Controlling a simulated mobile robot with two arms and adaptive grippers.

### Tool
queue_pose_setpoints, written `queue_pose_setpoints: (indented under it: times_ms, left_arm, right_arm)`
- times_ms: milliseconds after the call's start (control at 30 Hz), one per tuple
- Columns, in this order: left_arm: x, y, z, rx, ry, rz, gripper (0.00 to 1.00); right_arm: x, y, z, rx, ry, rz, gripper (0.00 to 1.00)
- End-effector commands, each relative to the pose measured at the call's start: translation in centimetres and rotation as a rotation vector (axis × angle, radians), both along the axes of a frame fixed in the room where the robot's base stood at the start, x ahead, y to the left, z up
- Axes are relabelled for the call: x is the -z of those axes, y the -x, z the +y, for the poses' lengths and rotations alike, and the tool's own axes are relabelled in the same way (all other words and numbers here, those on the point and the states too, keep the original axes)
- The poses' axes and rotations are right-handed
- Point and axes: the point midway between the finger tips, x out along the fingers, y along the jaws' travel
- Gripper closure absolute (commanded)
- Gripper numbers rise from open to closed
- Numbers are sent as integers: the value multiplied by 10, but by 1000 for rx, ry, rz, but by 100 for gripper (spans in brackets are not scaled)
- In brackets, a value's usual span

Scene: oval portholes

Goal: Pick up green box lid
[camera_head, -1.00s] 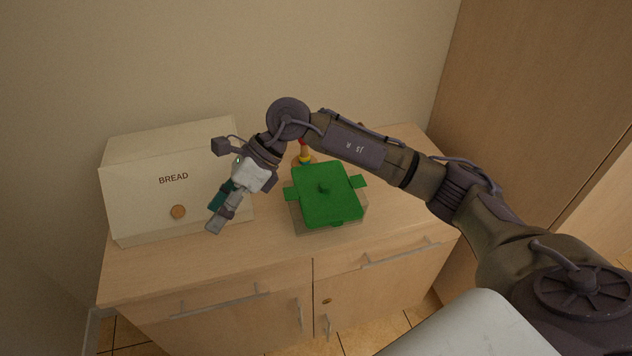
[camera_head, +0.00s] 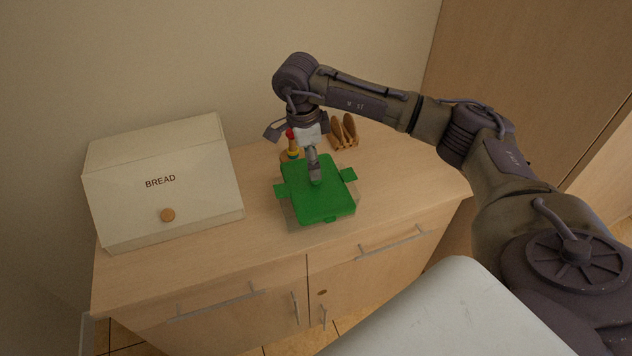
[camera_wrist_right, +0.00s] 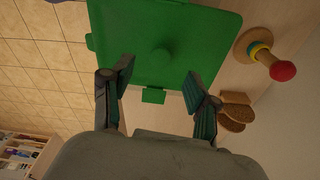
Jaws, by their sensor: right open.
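The green box lid (camera_head: 322,202) sits on a clear box (camera_head: 292,217) on the wooden cabinet top, with a tab on each side. In the right wrist view, the lid (camera_wrist_right: 200,45) fills the top middle and has a round knob (camera_wrist_right: 160,62) at its centre. My right gripper (camera_head: 315,178) points down over the middle of the lid in the head view. In the wrist view, my right gripper (camera_wrist_right: 155,75) is open, with its fingers apart on either side of the knob's line. Whether the fingers touch the lid cannot be told. My left gripper is not in view.
A cream bread box (camera_head: 160,185) stands to the left on the cabinet top (camera_head: 255,235). A colourful ring toy with a red top (camera_head: 291,140) stands behind the lid. A wooden rack with brown oval pieces (camera_head: 343,131) is behind right. The cabinet top right of the lid is clear.

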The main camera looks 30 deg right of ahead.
Motion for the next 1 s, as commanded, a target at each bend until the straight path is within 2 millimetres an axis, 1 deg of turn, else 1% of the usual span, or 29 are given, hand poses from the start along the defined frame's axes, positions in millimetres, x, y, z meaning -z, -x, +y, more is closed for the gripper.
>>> queue_pose_setpoints:
  times_ms: [167, 267, 400, 500, 700, 767, 1000]
  left_arm:
    - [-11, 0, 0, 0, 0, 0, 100]
    - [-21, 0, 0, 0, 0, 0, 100]
    - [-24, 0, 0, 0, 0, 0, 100]
    - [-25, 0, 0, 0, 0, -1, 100]
    - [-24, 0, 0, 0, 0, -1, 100]
    - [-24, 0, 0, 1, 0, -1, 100]
    - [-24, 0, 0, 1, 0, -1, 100]
  right_arm:
    - [13, 2, -2, 1, -1, 5, 40]
    - [28, 4, -5, 0, -1, 6, 40]
    - [47, 3, -7, 0, -2, 2, 40]
    - [53, 4, -7, 0, -2, 1, 40]
    - [55, 3, -7, 0, -1, 0, 40]
    - [54, 3, -7, -1, -1, 1, 49]
    - [54, 3, -7, 0, -1, 0, 89]
